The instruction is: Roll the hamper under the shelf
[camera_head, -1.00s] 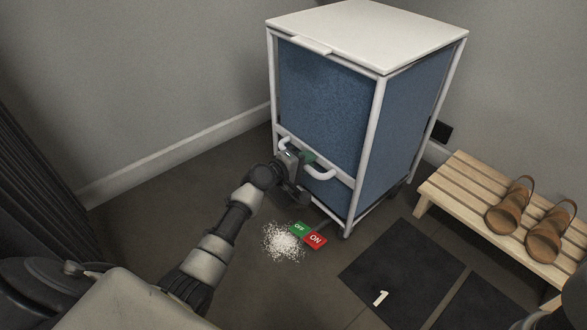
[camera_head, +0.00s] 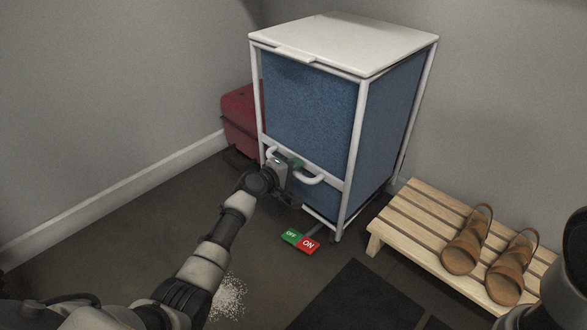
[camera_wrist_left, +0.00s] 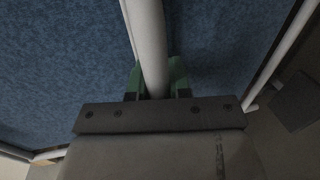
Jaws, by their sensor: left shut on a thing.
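The hamper (camera_head: 310,110) stands upright on the floor near the far corner, with blue fabric sides, a white frame and a white lid. Its white front handle (camera_head: 312,180) is held by my left gripper (camera_head: 289,168), which is shut around the bar. In the left wrist view the green fingers (camera_wrist_left: 160,80) straddle a white bar (camera_wrist_left: 148,45) in front of the blue fabric. A green OFF and red ON pedal (camera_head: 300,240) shows low at the hamper's front. I cannot make out a shelf. My right gripper is not in view.
A red case (camera_head: 239,122) stands at the wall, partly hidden behind the hamper's left side. A slatted wooden bench (camera_head: 405,219) with brown sandals (camera_head: 466,243) is close on the right. White grains (camera_head: 229,298) and a dark mat (camera_head: 355,300) lie nearer on the floor.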

